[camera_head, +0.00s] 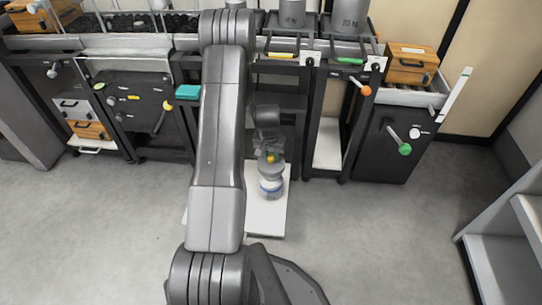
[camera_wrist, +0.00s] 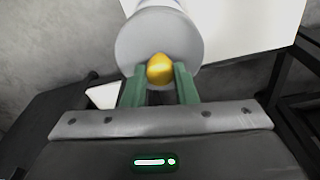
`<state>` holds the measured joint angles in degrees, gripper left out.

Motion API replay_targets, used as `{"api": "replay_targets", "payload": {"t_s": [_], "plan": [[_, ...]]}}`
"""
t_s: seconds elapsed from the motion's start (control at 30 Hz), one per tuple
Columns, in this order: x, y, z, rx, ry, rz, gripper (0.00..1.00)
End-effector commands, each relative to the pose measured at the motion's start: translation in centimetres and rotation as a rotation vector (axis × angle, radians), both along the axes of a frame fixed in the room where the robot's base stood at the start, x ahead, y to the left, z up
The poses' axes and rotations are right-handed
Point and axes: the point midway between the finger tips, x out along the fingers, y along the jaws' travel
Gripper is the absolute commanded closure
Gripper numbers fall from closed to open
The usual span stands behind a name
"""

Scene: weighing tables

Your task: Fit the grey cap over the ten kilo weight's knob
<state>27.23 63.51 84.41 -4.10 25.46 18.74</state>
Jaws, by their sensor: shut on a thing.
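A grey cylinder (camera_head: 271,186) with a blue and white band shows over a white slab in the head view. I cannot tell whether it rests on the slab or hangs above it. Its round grey end (camera_wrist: 130,48) faces the wrist camera. A yellow knob (camera_wrist: 160,69) is at that end, between the green fingers of my gripper (camera_wrist: 160,84). My gripper (camera_head: 268,147) is above the cylinder in the head view, shut on the yellow knob. I cannot make out a separate grey cap or a ten kilo marking.
The white slab (camera_head: 265,218) lies low before the dark benches. Large grey cylinders (camera_head: 351,14) stand on the bench at the back. Grey steps (camera_head: 505,245) stand at far right. The floor between is clear.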

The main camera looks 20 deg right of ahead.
Motion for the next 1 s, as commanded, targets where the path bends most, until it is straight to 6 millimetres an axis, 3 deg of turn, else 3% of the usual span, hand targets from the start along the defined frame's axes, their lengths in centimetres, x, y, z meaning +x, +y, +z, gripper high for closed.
{"api": "replay_targets", "payload": {"t_s": [0.63,0.67,0.77,1.0], "plan": [[0.0,0.0,-1.0,-0.001,-0.001,0.000,1.00],[0.0,0.0,-1.0,-0.001,-0.001,0.000,0.72],[0.0,0.0,-1.0,-0.001,-0.001,0.000,0.53],[0.0,0.0,-1.0,-0.001,-0.001,0.000,0.52]]}}
